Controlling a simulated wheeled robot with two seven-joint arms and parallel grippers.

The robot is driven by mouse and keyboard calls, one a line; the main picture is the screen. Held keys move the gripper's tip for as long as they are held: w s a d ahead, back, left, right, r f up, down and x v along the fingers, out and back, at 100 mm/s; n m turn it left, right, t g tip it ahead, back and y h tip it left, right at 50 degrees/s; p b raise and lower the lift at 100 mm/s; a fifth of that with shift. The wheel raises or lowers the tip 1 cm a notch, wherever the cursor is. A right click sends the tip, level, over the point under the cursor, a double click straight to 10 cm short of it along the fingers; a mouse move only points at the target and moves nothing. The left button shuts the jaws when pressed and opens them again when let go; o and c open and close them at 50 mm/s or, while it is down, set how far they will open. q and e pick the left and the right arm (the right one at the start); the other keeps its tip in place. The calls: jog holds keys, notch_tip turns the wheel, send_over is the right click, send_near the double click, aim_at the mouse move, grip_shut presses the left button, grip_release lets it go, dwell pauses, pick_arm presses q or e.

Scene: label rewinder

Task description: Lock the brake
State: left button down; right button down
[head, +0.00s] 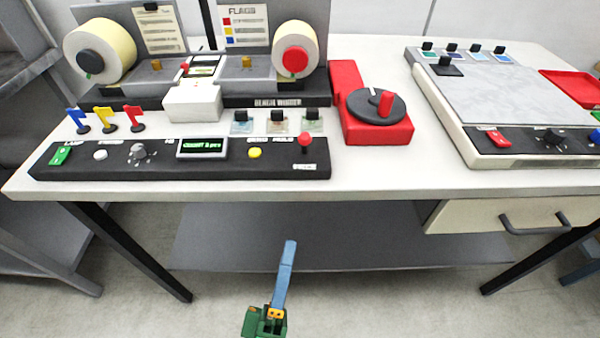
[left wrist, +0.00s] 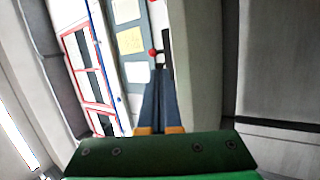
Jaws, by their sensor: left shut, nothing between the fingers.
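The rewinder's black control panel (head: 220,171) lies along the front of the table. A lever with a red ball knob (head: 305,139) stands at its right end. A small white label below the lever is too small to read, so I cannot tell for certain that it is the brake. My left gripper (head: 290,243), with a green body and blue fingers, is in front of and below the table edge, apart from the panel. Its fingers are together and empty. In the left wrist view the closed fingers (left wrist: 159,75) point up the picture. My right gripper is not in view.
Label rolls stand on the rewinder (head: 200,60) behind the panel. Several small flags (head: 107,119) stand at left. A red box with a black dial (head: 375,107) sits right of the panel. A grey-topped unit and a drawer (head: 520,214) are farther right. The space before the table is clear.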

pick_arm(q)
jog(key=shift+s+a+r+n+t+y, duration=0.2)
jog(key=shift+a+r+n+t+y, duration=0.15)
jog(key=shift+r+n, duration=0.35)
jog(key=shift+w, duration=0.1)
jog(key=p, duration=0.5)
send_near(303, 146)
jog(key=w+r, duration=0.1)
jog(key=r, duration=0.1)
jog(key=w+d+r, duration=0.1)
jog(key=w+r, duration=0.1)
jog(key=shift+w, duration=0.35)
jog(key=shift+w+d+r, duration=0.15)
jog(key=shift+w+r, duration=0.05)
jog(key=shift+w, duration=0.4)
